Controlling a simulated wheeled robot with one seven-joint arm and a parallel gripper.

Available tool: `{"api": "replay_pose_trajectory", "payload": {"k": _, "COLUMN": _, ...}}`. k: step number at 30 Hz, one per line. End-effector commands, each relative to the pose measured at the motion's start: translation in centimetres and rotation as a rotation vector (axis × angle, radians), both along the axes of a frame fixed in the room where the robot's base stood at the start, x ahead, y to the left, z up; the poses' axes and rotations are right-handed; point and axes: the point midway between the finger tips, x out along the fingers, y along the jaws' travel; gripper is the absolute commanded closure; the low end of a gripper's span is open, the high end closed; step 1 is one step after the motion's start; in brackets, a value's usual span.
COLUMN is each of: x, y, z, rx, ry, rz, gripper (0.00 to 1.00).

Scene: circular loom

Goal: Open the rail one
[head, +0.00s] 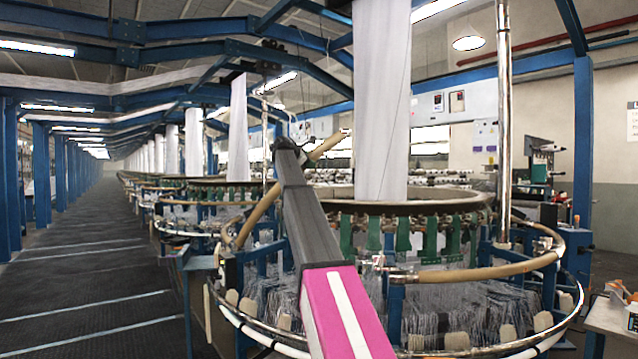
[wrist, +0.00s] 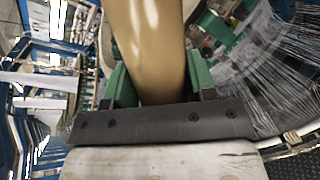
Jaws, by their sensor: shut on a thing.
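The tan rail (head: 262,212) of the near loom slopes steeply upward from the loom's left side, passes behind my arm, and its upper end shows to the right of my gripper (head: 288,150). In the wrist view the rail (wrist: 150,45) runs between the two green fingers of my gripper (wrist: 158,85), which is shut on it. Part of the rail is hidden by my arm in the head view. Another tan rail section (head: 480,273) lies level along the loom's front right.
The near loom has a round rim (head: 450,203), white threads and a low curved tube (head: 250,335) around its front. A white fabric column (head: 381,100) rises above it. A chrome pole (head: 504,120) stands at right. The dark aisle floor (head: 90,290) at left is clear.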

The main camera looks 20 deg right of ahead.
Motion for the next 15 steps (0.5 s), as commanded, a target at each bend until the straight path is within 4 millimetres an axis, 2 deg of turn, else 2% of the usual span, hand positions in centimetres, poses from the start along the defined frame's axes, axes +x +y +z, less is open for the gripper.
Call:
{"api": "replay_pose_trajectory", "payload": {"k": 1, "x": 2.3, "y": 0.6, "z": 1.7, "rx": -0.01, "ry": 0.026, "rz": 0.001, "gripper": 0.92}}
{"api": "replay_pose_trajectory", "payload": {"k": 6, "x": 6.0, "y": 2.1, "z": 4.7, "rx": -0.044, "ry": 0.109, "rz": -0.001, "gripper": 0.92}}
{"api": "replay_pose_trajectory", "payload": {"k": 10, "x": 8.1, "y": 3.0, "z": 6.2, "rx": -0.063, "ry": 0.156, "rz": -0.001, "gripper": 0.92}}
{"api": "replay_pose_trajectory", "payload": {"k": 15, "x": 9.8, "y": 3.7, "z": 7.2, "rx": -0.077, "ry": 0.196, "rz": -0.001, "gripper": 0.92}}
